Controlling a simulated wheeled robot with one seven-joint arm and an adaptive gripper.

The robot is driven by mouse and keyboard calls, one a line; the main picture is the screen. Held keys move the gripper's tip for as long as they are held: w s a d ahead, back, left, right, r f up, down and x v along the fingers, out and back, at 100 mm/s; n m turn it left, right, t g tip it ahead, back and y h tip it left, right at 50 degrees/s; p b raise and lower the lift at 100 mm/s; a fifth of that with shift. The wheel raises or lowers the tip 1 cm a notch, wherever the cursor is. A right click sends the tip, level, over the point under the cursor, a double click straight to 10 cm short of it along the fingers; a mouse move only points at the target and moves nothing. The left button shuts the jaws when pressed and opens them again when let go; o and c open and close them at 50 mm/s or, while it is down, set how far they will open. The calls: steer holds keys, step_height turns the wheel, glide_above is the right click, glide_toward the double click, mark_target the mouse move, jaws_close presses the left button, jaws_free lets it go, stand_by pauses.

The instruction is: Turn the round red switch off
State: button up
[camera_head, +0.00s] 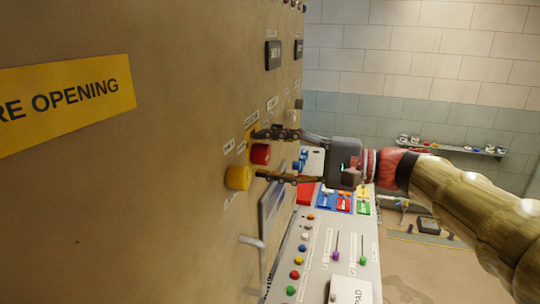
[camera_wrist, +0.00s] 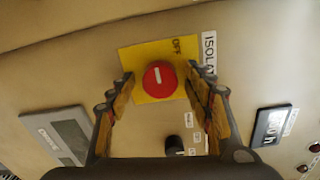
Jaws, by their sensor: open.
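The round red switch (camera_wrist: 160,82) is on a yellow plate (camera_wrist: 131,57) on the panel in the wrist view. A short white bar on its face is close to upright in the picture, and the word OFF is printed on the plate, up and to the right. In the head view the red switch (camera_head: 260,154) sticks out from the panel. My gripper (camera_wrist: 160,73) is open, with one finger on each side of the switch and visible gaps between. It also shows in the head view (camera_head: 257,154), reaching in from the right. How far the tips are from the panel is unclear.
A yellow knob (camera_head: 238,177) sits close to the lower finger in the head view. A dark knob (camera_wrist: 174,145) and a dark display (camera_wrist: 270,127) are on the panel nearby. A console (camera_head: 318,250) with several buttons and sliders stands below. Open floor lies to the right.

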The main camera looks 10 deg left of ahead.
steer(key=d, duration=1.2)
steer(key=shift+s, duration=0.45)
steer(key=shift+r, duration=0.1)
steer(key=s+d+f+m+t+h, duration=0.15)
steer(key=f+h, duration=0.25)
steer(key=f, duration=0.6)
steer(key=s+d+f+m+h, duration=0.1)
steer(key=d+f+h, duration=0.25)
steer(key=f, duration=0.65)
steer(key=s+d+f+n+t+h, duration=0.1)
steer(key=s+d+f+n+h, duration=0.1)
steer(key=s+d+f+h, duration=0.2)
steer(key=s+d+f+n+t+h, duration=0.2)
steer(key=s+d+f+h, duration=0.3)
steer(key=s+d, duration=0.5)
steer(key=s+n+h, duration=0.1)
steer(key=s, duration=0.3)
steer(key=shift+d+f, duration=0.2)
steer(key=shift+d, duration=0.1)
steer(key=shift+a+r, duration=0.1)
steer(key=shift+a, duration=0.05)
